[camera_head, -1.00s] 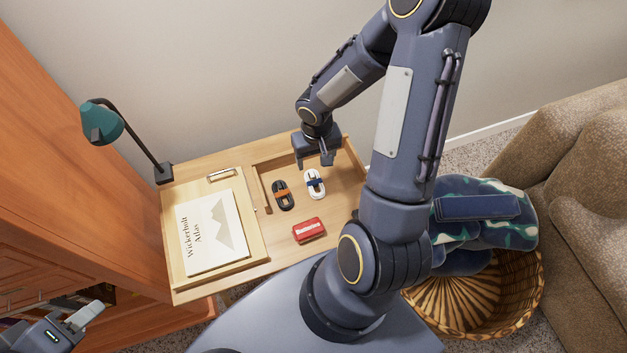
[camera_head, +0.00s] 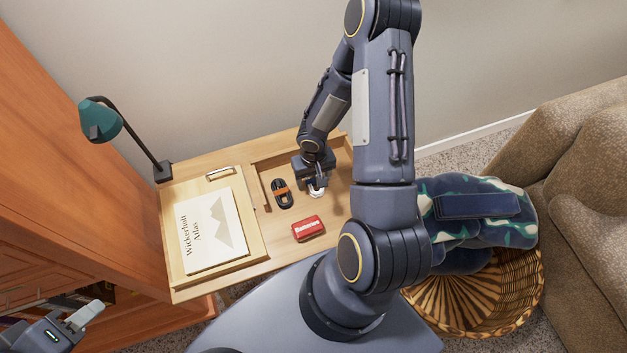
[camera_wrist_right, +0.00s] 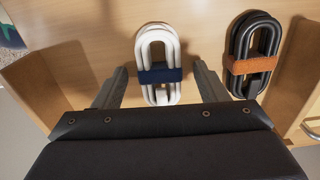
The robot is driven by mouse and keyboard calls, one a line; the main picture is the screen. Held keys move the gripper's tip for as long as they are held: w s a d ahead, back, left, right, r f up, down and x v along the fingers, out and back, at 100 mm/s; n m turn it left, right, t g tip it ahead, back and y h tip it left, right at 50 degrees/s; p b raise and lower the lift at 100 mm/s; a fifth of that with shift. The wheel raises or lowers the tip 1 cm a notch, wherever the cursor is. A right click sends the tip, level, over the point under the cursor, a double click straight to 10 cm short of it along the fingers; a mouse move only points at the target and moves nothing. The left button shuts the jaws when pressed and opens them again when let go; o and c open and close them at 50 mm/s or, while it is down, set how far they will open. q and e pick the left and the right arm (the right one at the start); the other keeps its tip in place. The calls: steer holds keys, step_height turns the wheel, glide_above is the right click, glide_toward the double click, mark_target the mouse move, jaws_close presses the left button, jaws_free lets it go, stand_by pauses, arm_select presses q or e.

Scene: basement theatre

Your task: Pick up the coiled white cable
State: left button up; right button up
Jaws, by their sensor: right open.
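The coiled white cable (camera_wrist_right: 157,48) with a dark blue band lies on the wooden tray floor in the right wrist view. In the head view only a small part of the white cable (camera_head: 317,193) shows beneath my right gripper. My right gripper (camera_wrist_right: 160,85) is open, with one finger on each side of the cable's near part; whether they touch it I cannot tell. It also shows in the head view (camera_head: 317,187) above the cable. My left gripper (camera_head: 80,318) is at the lower left, away from the table; its jaw state is unclear.
A black coiled cable (camera_wrist_right: 254,50) with an orange band lies close beside the white one. A red box (camera_head: 308,228) lies in the same compartment. An atlas (camera_head: 210,232) and a teal lamp (camera_head: 102,120) are on the left. A wicker basket (camera_head: 520,300) stands right.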

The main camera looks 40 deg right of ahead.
steer(key=c, duration=1.1)
steer(key=shift+r, duration=0.15)
